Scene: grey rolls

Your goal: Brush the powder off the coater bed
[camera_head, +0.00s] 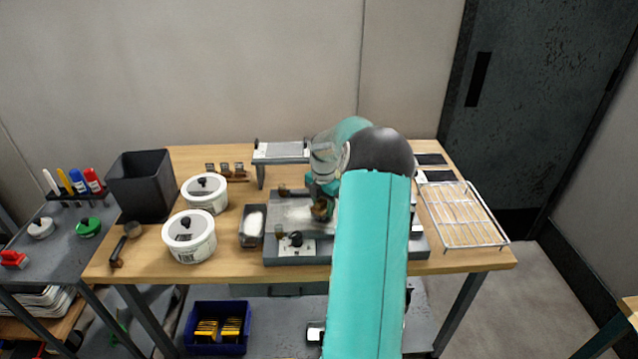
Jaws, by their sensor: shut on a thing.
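The coater bed (272,252) is a grey metal machine on the wooden table, in the middle of the head view. White powder (295,214) lies on its flat top, left of my gripper. My gripper (322,196) is low over the bed, shut on a small brownish thing that looks like a brush (320,211). The brush's lower end is at or just above the powdered surface; I cannot tell if it touches. My teal arm hides the right middle of the bed and most of the gripper.
Two white lidded pots (190,248), a black bin (140,185) and a dark tray with white contents (252,240) stand left. A brown-ended handled tool (125,243) lies at the left edge. A raised grey stand (282,151) is behind; a wire rack (462,214) is right.

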